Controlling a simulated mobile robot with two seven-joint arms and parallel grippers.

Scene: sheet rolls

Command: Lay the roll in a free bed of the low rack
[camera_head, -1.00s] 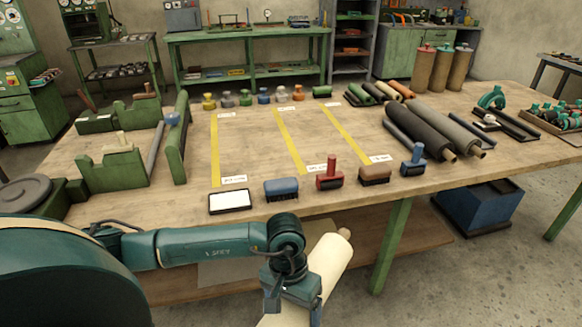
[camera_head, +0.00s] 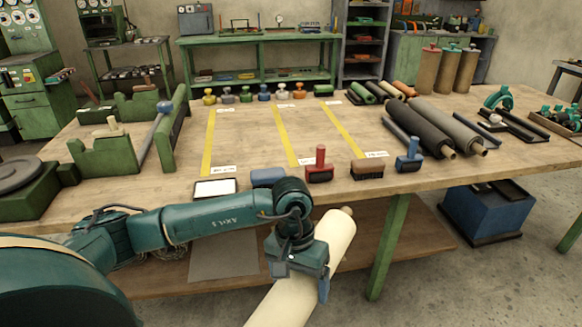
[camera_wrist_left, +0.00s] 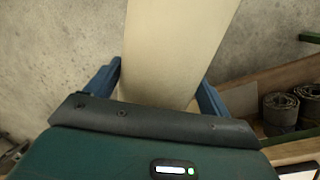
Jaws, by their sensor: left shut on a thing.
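A cream roll (camera_head: 330,238) with a wooden core end hangs tilted in front of the table's near edge, below the tabletop. My left gripper (camera_head: 302,272) is shut around it near its middle. In the left wrist view the roll (camera_wrist_left: 175,45) lies between the two blue fingers of the left gripper (camera_wrist_left: 160,88). The roll's lower end is cut off by the picture edge. A dark roll (camera_head: 418,130) and a grey roll (camera_head: 447,124) lie side by side on the table at the right. I cannot tell for certain which object is the low rack. My right gripper is not visible.
The wooden table (camera_head: 260,145) has a clear middle with yellow stripes. Stamps and brushes, including a red-handled one (camera_head: 319,168), line its front edge. Green stands (camera_head: 105,150) occupy the left. A blue crate (camera_head: 488,208) stands on the floor. Coiled rolls (camera_wrist_left: 283,110) show below right.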

